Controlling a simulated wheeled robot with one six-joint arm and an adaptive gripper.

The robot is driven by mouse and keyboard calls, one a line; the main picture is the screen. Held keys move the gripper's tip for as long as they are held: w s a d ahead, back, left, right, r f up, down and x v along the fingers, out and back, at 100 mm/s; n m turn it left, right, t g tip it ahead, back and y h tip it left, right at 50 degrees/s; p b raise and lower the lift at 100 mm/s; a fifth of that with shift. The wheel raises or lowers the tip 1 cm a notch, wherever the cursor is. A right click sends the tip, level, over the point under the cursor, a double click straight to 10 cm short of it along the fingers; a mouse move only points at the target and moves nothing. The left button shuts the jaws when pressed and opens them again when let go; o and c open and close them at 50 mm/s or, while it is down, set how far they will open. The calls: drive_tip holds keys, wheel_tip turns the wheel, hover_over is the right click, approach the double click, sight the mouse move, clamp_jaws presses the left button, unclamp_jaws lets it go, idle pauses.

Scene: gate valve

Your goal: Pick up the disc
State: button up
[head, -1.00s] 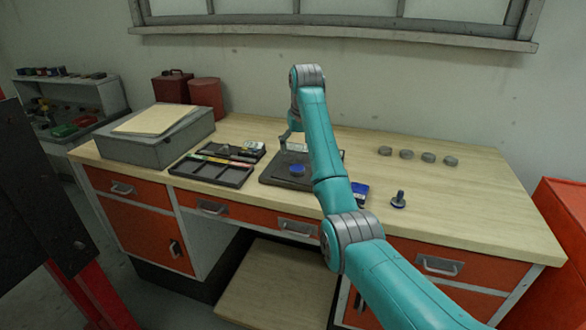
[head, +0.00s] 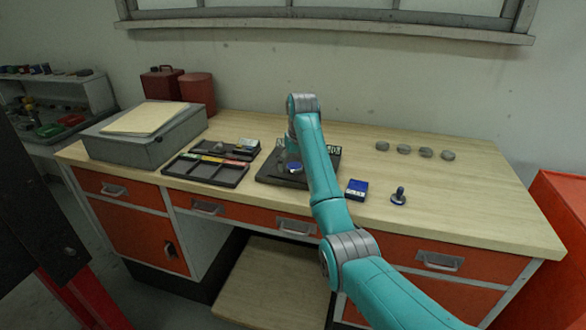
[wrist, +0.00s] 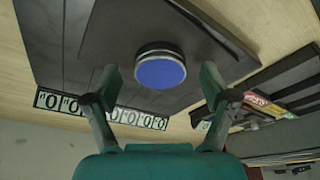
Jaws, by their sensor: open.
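A blue-topped round disc with a dark rim (wrist: 160,68) sits on a dark flat plate (wrist: 85,40). In the head view the disc (head: 295,168) is partly covered by my gripper on the dark plate (head: 270,174). My gripper (wrist: 160,78) is open and empty, its two fingers on either side of the disc in the wrist view, apart from it. How far the fingertips are above the plate is hard to tell.
Several grey discs (head: 404,149) lie at the back right. A black divided tray (head: 205,172) and a grey case (head: 140,145) are left.

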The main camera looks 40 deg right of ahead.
drive_tip(key=c, duration=1.6)
drive_tip(key=shift+o, duration=0.2)
drive_tip(key=shift+r, duration=0.1)
